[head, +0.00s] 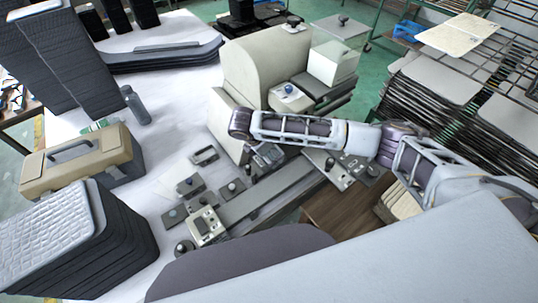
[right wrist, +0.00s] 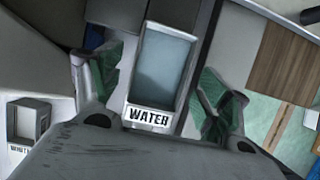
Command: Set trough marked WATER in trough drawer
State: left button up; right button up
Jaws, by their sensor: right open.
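In the right wrist view, the trough marked WATER (right wrist: 162,75) is a light grey, open-topped rectangular box with a black-on-white label. My right gripper (right wrist: 155,95) is open, with one finger on each side of the trough. I see a gap at both sides and no clear contact. In the head view, my right gripper (head: 262,160) is low over the small parts beside the cream machine; the WATER trough cannot be made out there. I cannot tell which part is the trough drawer. My left gripper is not in view.
A second labelled trough (right wrist: 25,125) stands at left in the wrist view. The cream machine (head: 255,65) rises behind my right gripper. Several small knobbed panels (head: 190,186) lie nearby. A toolbox (head: 80,160) and stacked dark panels (head: 80,245) stand at left.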

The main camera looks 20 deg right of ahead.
jog(key=v, duration=1)
jog(key=shift+r, duration=0.35)
jog(key=shift+a, duration=0.1)
dwell(0.4)
